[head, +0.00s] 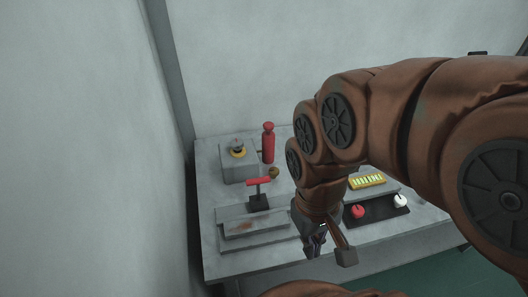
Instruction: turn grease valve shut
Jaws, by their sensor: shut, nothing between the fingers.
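A red bar handle (258,181) sits crosswise on a black post and base (259,202) on the grey table; it looks like the grease valve, but no label can be read. A small brass-coloured round part (274,171) lies just behind it, beside a red bottle-shaped cylinder (268,145). My gripper (316,251) points down at the table's front, to the right of and nearer than the red handle, apart from it. It is shut and empty. My arm hides part of the table behind it.
A grey box with a yellow-ringed knob (238,153) stands at the back left. A metal tray (254,226) lies in front of the handle. Right of my gripper are a black panel with red and white knobs (379,208) and a yellow-framed piece (367,181). A wall closes the left side.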

